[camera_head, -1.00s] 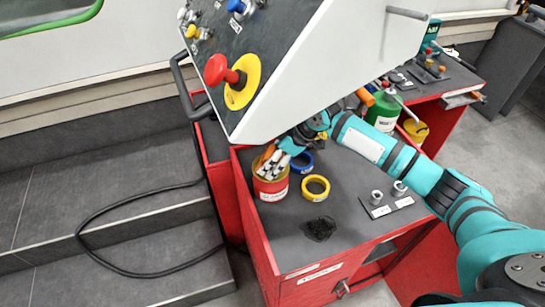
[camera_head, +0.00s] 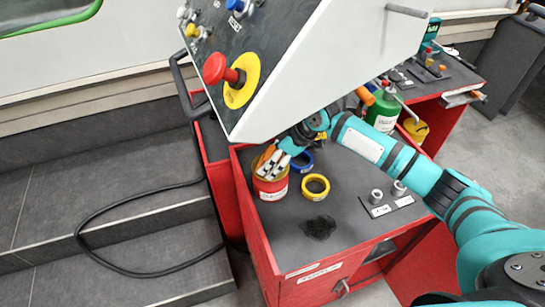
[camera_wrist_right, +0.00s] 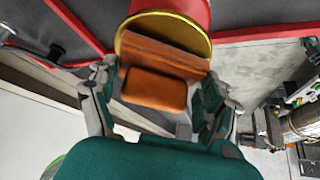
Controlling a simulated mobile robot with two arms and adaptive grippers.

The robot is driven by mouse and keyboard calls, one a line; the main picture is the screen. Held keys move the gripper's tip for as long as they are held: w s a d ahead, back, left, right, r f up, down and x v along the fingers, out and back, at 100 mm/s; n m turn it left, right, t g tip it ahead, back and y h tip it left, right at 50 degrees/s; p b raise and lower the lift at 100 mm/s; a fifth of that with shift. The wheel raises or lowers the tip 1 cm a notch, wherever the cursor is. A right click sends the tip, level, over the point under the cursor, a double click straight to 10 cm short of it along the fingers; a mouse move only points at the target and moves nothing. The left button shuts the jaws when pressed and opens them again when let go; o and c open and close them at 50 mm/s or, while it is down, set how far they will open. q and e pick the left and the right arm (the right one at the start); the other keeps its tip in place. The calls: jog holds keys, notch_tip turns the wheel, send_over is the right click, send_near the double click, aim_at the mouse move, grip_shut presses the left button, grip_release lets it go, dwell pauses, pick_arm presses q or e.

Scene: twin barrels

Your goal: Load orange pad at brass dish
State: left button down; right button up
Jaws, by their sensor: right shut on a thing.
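The orange pad (camera_wrist_right: 155,88) is a small rounded block between the fingers of my right gripper (camera_wrist_right: 153,100) in the right wrist view. The gripper is shut on it. A red can (camera_head: 270,187) with a brass-yellow rim and a white label stands on the dark cabinet top. In the head view, my right gripper (camera_head: 270,163) is at the can's mouth, its pale fingers partly hiding the opening. In the wrist view, the can's rim (camera_wrist_right: 166,15) lies just beyond the pad, with an orange-brown surface between them. I cannot make out a separate brass dish. My left gripper is not in view.
A blue ring (camera_head: 302,163) and a yellow ring (camera_head: 315,187) lie right of the can. A dark patch (camera_head: 318,227) and a plate with two metal knobs (camera_head: 388,200) are farther right. The white console (camera_head: 335,60) with a red button overhangs the cabinet.

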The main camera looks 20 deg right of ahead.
aim_at(272, 153)
jog(key=shift+f+b, duration=0.45)
jog(key=shift+f, duration=0.45)
dwell(0.5)
jog(key=shift+f+p, duration=0.1)
jog(key=shift+p, duration=0.3)
dwell(2.2)
notch_tip(272, 153, up, 7)
jog(key=p, duration=0.6)
jog(key=shift+p, duration=0.3)
jog(key=shift+d, duration=0.1)
dwell(0.6)
